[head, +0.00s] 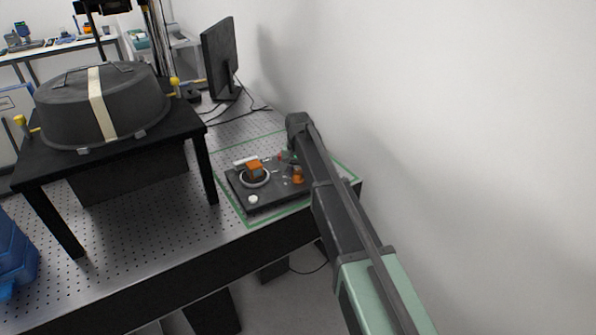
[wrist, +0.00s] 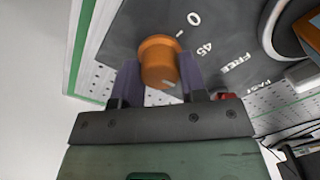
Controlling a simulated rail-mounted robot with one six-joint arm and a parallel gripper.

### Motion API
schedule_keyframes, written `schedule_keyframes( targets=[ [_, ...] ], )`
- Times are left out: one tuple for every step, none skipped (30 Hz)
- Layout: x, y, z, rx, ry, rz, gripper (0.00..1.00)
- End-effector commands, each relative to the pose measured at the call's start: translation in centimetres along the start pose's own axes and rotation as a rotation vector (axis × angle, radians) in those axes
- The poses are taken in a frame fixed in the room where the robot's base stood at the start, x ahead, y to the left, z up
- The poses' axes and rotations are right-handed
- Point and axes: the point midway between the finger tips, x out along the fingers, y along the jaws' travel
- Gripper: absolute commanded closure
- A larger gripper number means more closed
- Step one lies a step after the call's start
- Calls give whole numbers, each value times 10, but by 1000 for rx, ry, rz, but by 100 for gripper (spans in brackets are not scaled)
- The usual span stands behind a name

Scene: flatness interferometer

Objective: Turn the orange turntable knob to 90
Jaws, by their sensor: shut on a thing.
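The orange knob (wrist: 158,60) stands on a dark panel (wrist: 125,35) in the wrist view. My gripper (wrist: 160,76) has one purple-grey finger on each side of the knob and is shut on it. A small pale mark shows on the knob's lower right edge, on the side toward the gripper body. The labels 0, 45 and FREE are readable to the right of the knob; no 90 label can be made out. In the head view the knob (head: 298,176) sits at the panel's right side, close beside my arm. The fingers are hard to make out there.
A pale ring with an orange block (head: 254,168) sits on the same panel, left of the knob. A white round button (head: 253,199) is at the panel's front. A black stand (head: 190,115) with a large dark drum is to the left. A white wall rises close on the right.

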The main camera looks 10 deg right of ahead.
Motion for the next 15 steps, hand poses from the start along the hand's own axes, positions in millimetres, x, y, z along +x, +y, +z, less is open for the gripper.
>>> schedule_keyframes(
  targets=[
    [0, 0, 0, 18, -1, 0, 85],
    [0, 0, 0, 28, -1, 0, 85],
    [0, 0, 0, 41, -1, 0, 85],
    [0, 0, 0, 50, -1, 0, 85],
    [0, 0, 0, 56, -1, 0, 85],
    [0, 0, 0, 64, -1, 0, 85],
    [0, 0, 0, 69, -1, 0, 85],
    [0, 0, 0, 74, -1, 0, 85],
    [0, 0, 0, 78, -1, 0, 85],
    [0, 0, 0, 81, -1, 0, 85],
    [0, 0, 0, 82, -1, 0, 85],
    [0, 0, 0, 84, -1, 0, 85],
    [0, 0, 0, 84, -1, 0, 85],
    [0, 0, 0, 84, -1, 0, 85],
    [0, 0, 0, 85, -1, 0, 85]
  ],
)
